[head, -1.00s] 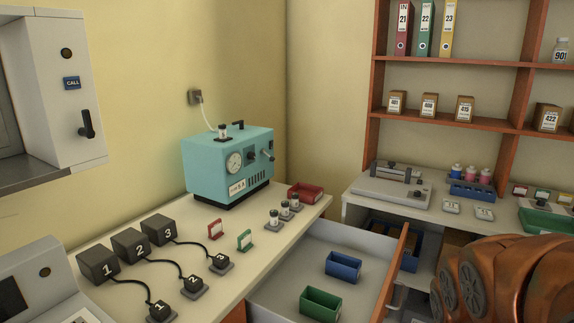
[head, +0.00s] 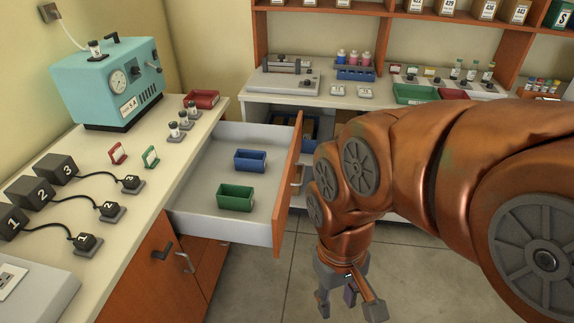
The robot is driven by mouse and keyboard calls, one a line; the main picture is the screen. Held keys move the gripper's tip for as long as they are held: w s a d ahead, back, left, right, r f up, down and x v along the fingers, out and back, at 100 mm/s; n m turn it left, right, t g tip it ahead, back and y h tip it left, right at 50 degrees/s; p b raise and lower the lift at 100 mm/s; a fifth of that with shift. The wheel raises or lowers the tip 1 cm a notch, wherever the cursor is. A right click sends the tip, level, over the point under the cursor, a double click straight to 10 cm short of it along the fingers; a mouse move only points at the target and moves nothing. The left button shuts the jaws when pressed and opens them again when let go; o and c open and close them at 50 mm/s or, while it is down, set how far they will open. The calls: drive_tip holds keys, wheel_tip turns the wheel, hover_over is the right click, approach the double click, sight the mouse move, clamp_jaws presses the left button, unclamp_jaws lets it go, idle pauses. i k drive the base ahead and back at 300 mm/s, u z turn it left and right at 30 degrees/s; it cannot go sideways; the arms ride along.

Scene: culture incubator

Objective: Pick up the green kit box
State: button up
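The green kit box (head: 236,198) is a small open-topped box in the open drawer (head: 204,217), at its near end. A blue box (head: 250,160) of similar shape lies behind it in the same drawer. My gripper (head: 348,302) hangs below my copper-coloured arm, right of the drawer and outside it, apart from the green box. Its fingers are spread and I see nothing held between them, though a finger partly blocks the view.
The drawer's orange front panel (head: 287,190) stands between my gripper and the boxes. The left counter (head: 135,187) holds a teal machine (head: 110,80) and numbered black blocks (head: 42,194). A back bench (head: 385,100) carries a green tray (head: 415,94). Floor around my gripper is clear.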

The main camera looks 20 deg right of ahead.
sight(239, 199)
drive_tip(key=k, duration=0.35)
drive_tip(key=z, duration=1.05)
drive_tip(key=i, duration=1.05)
drive_tip(key=u, duration=1.05)
